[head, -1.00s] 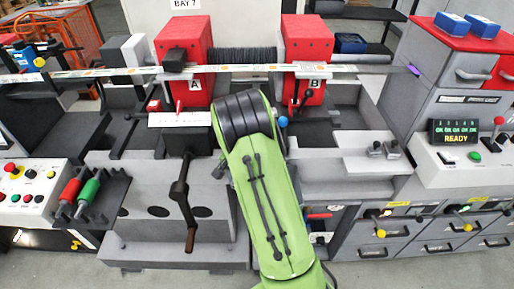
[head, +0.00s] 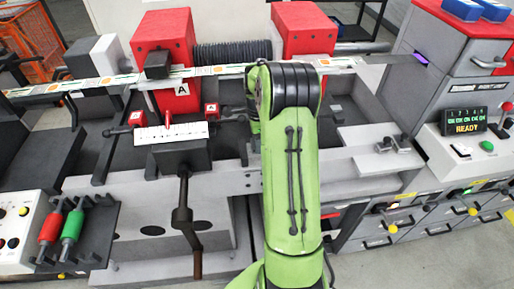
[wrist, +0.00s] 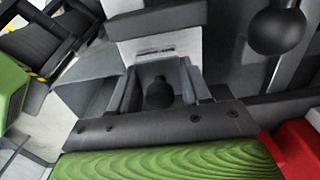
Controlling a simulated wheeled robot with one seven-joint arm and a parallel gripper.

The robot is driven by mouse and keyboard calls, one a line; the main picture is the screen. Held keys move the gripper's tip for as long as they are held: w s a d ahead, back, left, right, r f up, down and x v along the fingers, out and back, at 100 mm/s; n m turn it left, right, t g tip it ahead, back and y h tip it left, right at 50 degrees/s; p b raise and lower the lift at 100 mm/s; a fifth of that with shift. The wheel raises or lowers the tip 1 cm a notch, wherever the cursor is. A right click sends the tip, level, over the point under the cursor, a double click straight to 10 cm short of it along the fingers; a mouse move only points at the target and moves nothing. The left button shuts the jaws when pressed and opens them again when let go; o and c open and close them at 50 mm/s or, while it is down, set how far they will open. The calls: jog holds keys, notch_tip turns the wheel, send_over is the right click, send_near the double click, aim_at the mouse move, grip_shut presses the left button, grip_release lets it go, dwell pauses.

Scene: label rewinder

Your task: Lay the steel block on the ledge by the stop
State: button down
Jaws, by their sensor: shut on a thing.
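My gripper (wrist: 157,64) shows in the wrist view, its two grey fingers reaching away from a dark plate with screws. It is shut on a pale grey block (wrist: 160,45) with small markings, which I take to be the steel block; its far end is hard to make out. In the head view my green arm (head: 292,165) reaches over the machine and hides the gripper and the block. A light grey ledge (head: 352,136) runs to the right of my arm. I cannot tell which part is the stop.
A black ball knob (wrist: 277,30) is close at the upper right in the wrist view. In the head view, red housings (head: 163,48), a pale label strip (head: 218,72) and a dark crank (head: 183,215) surround the arm. Small clamps (head: 402,144) stand on the right.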

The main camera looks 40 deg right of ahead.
jog(key=shift+f, duration=1.5)
jog(key=shift+f, duration=0.1)
jog(key=shift+f+b, duration=0.15)
jog(key=shift+b, duration=0.15)
jog(key=c, duration=0.5)
grip_release()
jog(key=shift+a, duration=0.1)
